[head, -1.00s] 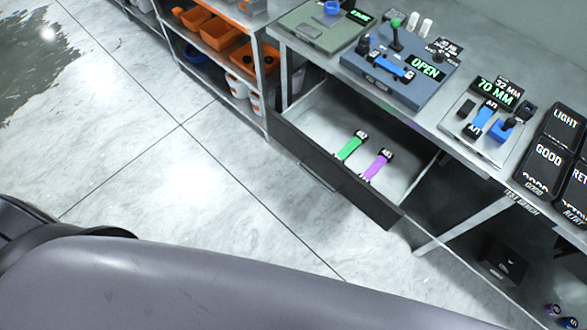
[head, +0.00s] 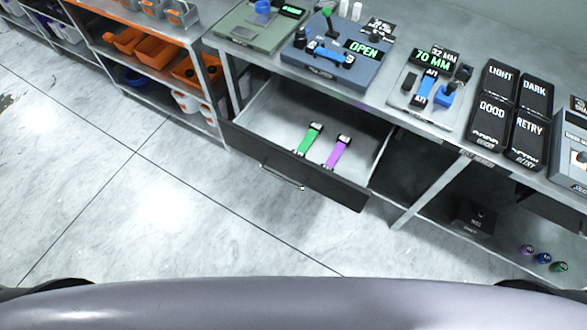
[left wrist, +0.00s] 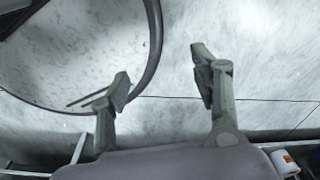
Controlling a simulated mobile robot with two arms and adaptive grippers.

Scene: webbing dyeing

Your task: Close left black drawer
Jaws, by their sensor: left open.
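The left black drawer (head: 292,180) stands pulled out under the workbench in the head view. Its dark front has a metal handle (head: 281,177). Inside lie a green webbing piece (head: 308,139) and a purple webbing piece (head: 337,153), each with dark ends. My left gripper (left wrist: 162,85) shows only in the left wrist view, open and empty, with pale floor behind its fingers. It does not touch the drawer. My right gripper is in neither view.
The workbench (head: 385,105) carries a blue-grey device reading OPEN (head: 330,52), a 70 MM gauge (head: 428,85) and black labelled bins (head: 492,110). A shelf with orange bins (head: 150,50) stands to the left. The floor (head: 140,205) before the drawer is clear.

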